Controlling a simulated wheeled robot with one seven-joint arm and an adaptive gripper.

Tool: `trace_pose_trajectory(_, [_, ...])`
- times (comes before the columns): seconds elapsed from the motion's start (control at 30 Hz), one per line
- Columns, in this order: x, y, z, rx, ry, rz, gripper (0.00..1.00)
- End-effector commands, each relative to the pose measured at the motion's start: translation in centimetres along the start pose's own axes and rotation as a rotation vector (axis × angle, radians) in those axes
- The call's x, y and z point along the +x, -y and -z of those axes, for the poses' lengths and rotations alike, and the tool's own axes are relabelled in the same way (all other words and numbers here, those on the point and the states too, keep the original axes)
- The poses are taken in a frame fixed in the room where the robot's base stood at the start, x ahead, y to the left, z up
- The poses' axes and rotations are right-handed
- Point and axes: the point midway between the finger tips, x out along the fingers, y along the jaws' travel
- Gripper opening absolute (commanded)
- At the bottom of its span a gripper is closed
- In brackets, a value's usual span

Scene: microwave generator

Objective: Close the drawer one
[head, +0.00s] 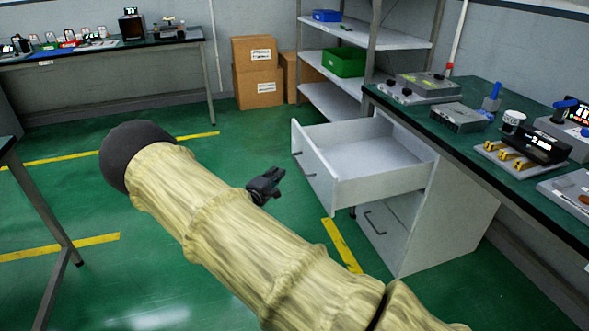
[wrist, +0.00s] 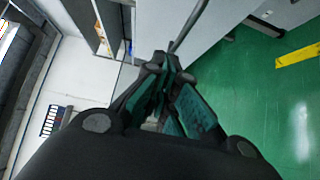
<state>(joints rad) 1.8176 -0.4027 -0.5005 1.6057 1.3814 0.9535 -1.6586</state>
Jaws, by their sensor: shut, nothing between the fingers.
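The upper drawer (head: 372,164) of the white cabinet under the workbench is pulled far out and looks empty inside. Its front panel (head: 318,178) with a dark handle faces left. A lower drawer (head: 385,228) with a dark handle is shut beneath it. My gripper (head: 277,179) is shut and empty, to the left of the open drawer's front panel, with a gap in the picture. The wrist view shows my gripper's fingers (wrist: 164,66) together, with a thin grey bar just beyond the tips. I cannot tell whether they touch it.
The workbench (head: 455,139) at right carries devices, a cup and tools. A shelf unit (head: 360,38) with a green bin (head: 345,62) stands behind the drawer. Cardboard boxes (head: 257,72) stand at the back. Green floor (head: 225,155) is clear left of the drawer. Another table stands at far left.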

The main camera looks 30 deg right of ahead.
Motion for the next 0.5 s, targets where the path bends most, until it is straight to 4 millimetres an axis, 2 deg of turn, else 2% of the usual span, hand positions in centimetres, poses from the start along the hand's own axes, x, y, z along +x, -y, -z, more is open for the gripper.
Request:
trace_pose_trajectory(0.17, [1.6,-0.1,0.0,-0.002,0.003,-0.002,0.0])
trace_pose_trajectory(0.5, [7.1,0.0,-0.1,-0.002,0.003,0.0,0.0])
